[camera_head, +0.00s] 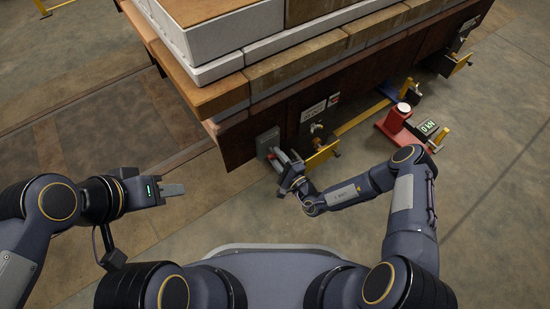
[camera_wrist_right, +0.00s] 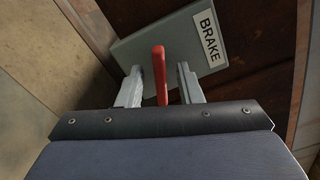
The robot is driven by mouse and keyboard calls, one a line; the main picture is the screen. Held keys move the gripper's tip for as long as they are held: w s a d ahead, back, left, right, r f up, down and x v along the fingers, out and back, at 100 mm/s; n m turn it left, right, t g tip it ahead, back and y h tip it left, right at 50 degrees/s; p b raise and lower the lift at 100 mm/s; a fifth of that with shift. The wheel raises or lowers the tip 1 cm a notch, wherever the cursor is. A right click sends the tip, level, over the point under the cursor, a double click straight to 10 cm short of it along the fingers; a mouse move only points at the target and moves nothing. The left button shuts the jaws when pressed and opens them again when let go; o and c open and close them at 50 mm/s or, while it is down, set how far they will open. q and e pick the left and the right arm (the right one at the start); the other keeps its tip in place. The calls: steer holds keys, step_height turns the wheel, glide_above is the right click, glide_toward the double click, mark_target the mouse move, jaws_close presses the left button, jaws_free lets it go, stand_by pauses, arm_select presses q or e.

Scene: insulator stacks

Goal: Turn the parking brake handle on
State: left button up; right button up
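The parking brake handle (camera_wrist_right: 159,75) is a red lever on a grey plate (camera_wrist_right: 205,35) labelled BRAKE, seen in the right wrist view. In the head view the grey plate (camera_head: 267,141) is on the dark side of the cart. My right gripper (camera_wrist_right: 160,88) is open at the plate, with one finger on each side of the red handle. Gaps show between the handle and both fingers. In the head view my right gripper (camera_head: 285,162) is in front of the plate and hides most of the handle. My left gripper (camera_head: 172,190) is out to the left, away from the cart; its fingers look close together.
The cart carries a stack of white and brown blocks (camera_head: 300,65). Yellow brackets (camera_head: 322,156) stick out low along its side. A red device (camera_head: 395,125) and a display reading 0 kN (camera_head: 429,127) stand on the floor at right. The floor around my left gripper is clear.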

steer(key=shift+w+a, duration=0.4)
steer(key=shift+w, duration=0.2)
jaws_close()
